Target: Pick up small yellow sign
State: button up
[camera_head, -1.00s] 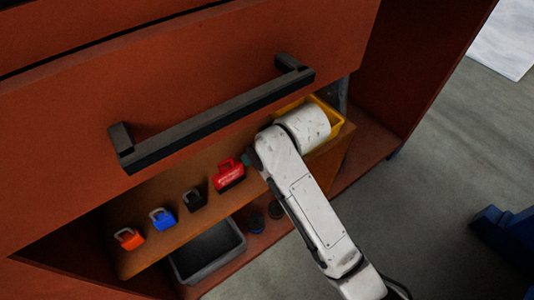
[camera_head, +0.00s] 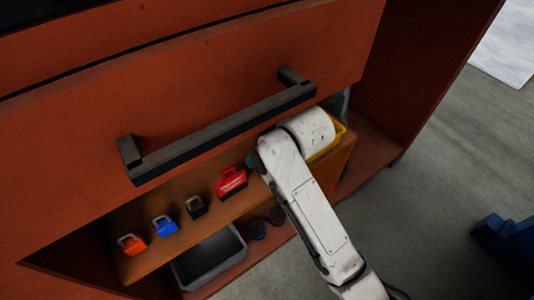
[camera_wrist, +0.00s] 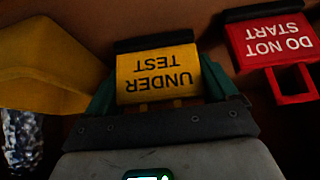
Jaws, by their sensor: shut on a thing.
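The small yellow sign (camera_wrist: 158,74), marked "UNDER TEST", shows upside down in the wrist view with a dark strip along its far edge. My gripper (camera_wrist: 160,92) has a green finger on each side of the sign and is shut on it. In the head view, my arm's white wrist hides the sign, and only a bit of a green finger (camera_head: 251,163) shows beside the red sign.
A red "DO NOT START" sign (camera_wrist: 272,42) is close on the right in the wrist view. Black (camera_head: 196,207), blue (camera_head: 164,226) and orange (camera_head: 131,244) padlock-like pieces stand along the shelf (camera_head: 150,258). A yellow bin (camera_head: 338,137) is beside my wrist. A drawer handle (camera_head: 222,129) juts out above.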

jog(key=s+d+p, duration=0.3)
jog(key=s+d, duration=0.7)
jog(key=s, duration=0.4)
jog(key=shift+s, duration=0.4)
